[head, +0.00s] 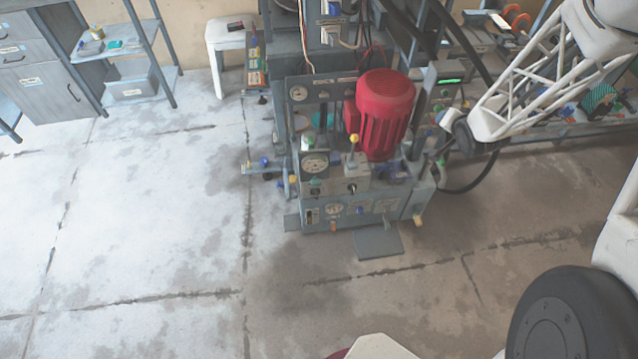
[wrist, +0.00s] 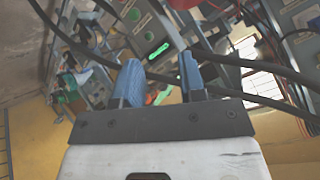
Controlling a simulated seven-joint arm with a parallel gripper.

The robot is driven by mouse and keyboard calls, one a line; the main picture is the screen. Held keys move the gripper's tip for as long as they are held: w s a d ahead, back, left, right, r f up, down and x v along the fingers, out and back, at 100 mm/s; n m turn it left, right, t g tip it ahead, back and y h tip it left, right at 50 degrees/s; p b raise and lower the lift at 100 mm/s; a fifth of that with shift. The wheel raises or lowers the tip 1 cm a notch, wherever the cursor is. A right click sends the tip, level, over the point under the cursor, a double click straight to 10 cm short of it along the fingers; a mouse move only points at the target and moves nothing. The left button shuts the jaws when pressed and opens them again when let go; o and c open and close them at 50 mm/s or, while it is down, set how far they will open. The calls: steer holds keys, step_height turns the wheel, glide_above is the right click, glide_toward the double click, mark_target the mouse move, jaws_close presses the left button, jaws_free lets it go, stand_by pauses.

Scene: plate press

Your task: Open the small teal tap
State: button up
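My gripper (wrist: 158,82) shows in the wrist view with two blue fingers apart and nothing clearly held between them. In the head view my white lattice arm comes in from the right and ends beside the press, and I cannot make out the fingers there. The press (head: 345,195) is a grey machine with gauges and a red motor. No teal tap is clear in the wrist view.
The large red motor (head: 386,110) stands above the press front. A green-lit display (head: 450,80) is on its right side and also shows in the wrist view (wrist: 158,50). Black hoses hang near my gripper. The floor (head: 150,220) at left is clear.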

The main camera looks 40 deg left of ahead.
steer(key=a+f+g+y, duration=0.1)
steer(key=a+f+y, duration=0.2)
steer(key=a+f, duration=0.5)
steer(key=m+g+y, duration=0.1)
steer(key=g+y, duration=0.6)
steer(key=y, duration=0.1)
glide_toward(318, 184)
steer(key=a, duration=0.2)
steer(key=shift+w+a+f, duration=0.1)
steer(key=shift+a+f, duration=0.1)
steer(key=shift+f, duration=0.2)
steer(key=shift+a, duration=3.9)
steer(key=shift+c, duration=0.3)
